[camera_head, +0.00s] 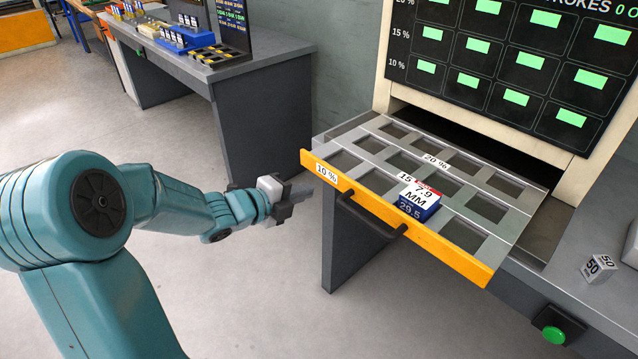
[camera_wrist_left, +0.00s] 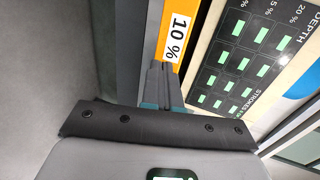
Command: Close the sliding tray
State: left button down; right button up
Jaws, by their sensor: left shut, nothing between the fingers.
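The sliding tray (camera_head: 470,195) is pulled out of the cream machine, with several square pockets in its grey top. Its yellow front (camera_head: 437,245) carries a 10 % label and a dark bar handle (camera_head: 368,216). My left gripper (camera_head: 304,192) is shut and empty, just left of the tray's front left corner, apart from the handle. In the left wrist view my shut fingers (camera_wrist_left: 161,85) are close to the yellow front (camera_wrist_left: 178,40); whether they touch it, I cannot tell. My right gripper is not seen.
The machine's panel (camera_head: 510,60) with green cells stands above the tray opening. A small cube marked 50 (camera_head: 599,268) and a green button (camera_head: 554,335) are at the right. A grey desk (camera_head: 265,110) stands behind. The floor in front is clear.

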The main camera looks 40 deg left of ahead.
aim_at(332, 179)
pick_arm(q)
jog(key=x, duration=0.3)
jog(key=r+x, duration=0.1)
jog(key=x, duration=0.1)
jog(key=shift+w, duration=0.45)
